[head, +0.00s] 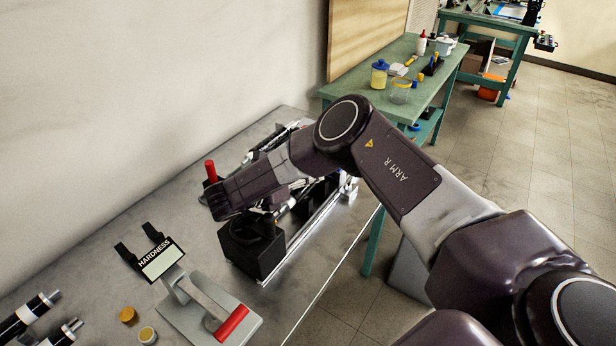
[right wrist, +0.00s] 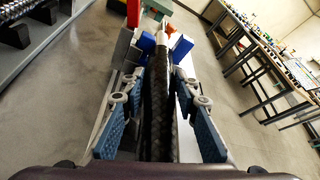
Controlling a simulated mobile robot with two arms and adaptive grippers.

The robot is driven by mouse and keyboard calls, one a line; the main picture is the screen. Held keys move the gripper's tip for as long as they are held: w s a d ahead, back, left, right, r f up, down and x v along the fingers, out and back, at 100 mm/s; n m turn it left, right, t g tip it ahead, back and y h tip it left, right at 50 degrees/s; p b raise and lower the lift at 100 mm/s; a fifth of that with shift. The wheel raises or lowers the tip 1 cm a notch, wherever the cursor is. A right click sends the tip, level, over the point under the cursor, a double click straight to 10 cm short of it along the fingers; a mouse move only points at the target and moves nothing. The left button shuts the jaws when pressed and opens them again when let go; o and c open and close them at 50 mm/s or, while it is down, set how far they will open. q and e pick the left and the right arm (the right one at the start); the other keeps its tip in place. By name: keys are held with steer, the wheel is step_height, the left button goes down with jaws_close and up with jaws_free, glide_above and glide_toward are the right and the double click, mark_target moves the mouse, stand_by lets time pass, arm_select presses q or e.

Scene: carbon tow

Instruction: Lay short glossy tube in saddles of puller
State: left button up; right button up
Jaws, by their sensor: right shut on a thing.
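In the right wrist view my right gripper (right wrist: 158,97) is shut on a black woven tube (right wrist: 157,120). The tube runs lengthwise between the blue finger pads and has a pale metal end (right wrist: 161,40) at the far side. Blue blocks (right wrist: 181,49) flank that end; I cannot tell whether they touch it. In the head view the puller, a long metal rail frame with a black block (head: 252,252) at its near end, lies under my right wrist. My right arm hides much of it and its saddles. My left gripper is not in view.
A hardness tester (head: 163,262) with a red-handled press (head: 232,322) stands left of the puller. Two banded black tubes (head: 30,315) lie at the bottom left near small brass pots (head: 129,316). A red upright handle (head: 211,171) stands behind my wrist. A green bench (head: 430,95) stands beyond.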

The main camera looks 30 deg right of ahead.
steer(key=shift+f, duration=0.4)
steer(key=o, duration=1.3)
step_height(320, 180, up, 10)
steer(key=shift+f, duration=0.1)
